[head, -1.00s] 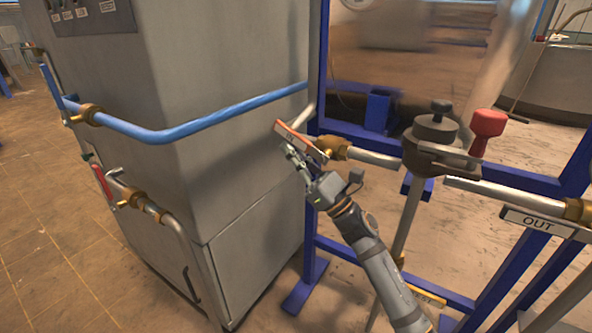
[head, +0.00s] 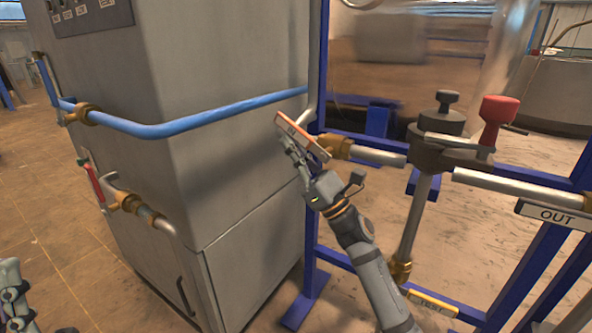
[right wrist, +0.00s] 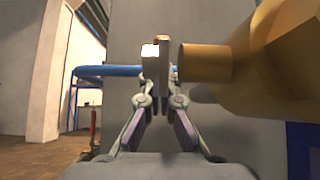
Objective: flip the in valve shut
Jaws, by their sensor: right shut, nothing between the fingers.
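The in valve has a thin orange-edged handle with a pale label plate (head: 303,131), slanting down to the right beside a brass fitting (head: 334,146) on the pipe. My right gripper (head: 287,146) is shut and empty, its fingertips at the handle's lower left side. In the right wrist view, the fingers (right wrist: 162,100) stand just below the handle, seen end-on (right wrist: 155,65), with brass (right wrist: 265,55) to the right. I cannot tell whether they touch it. Grey jointed parts of my left arm or gripper show at the lower left edge of the head view; its jaws are unclear.
A large grey cabinet (head: 240,170) with a blue pipe (head: 215,118) stands left of the valve. A blue frame (head: 312,220) carries the pipework.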

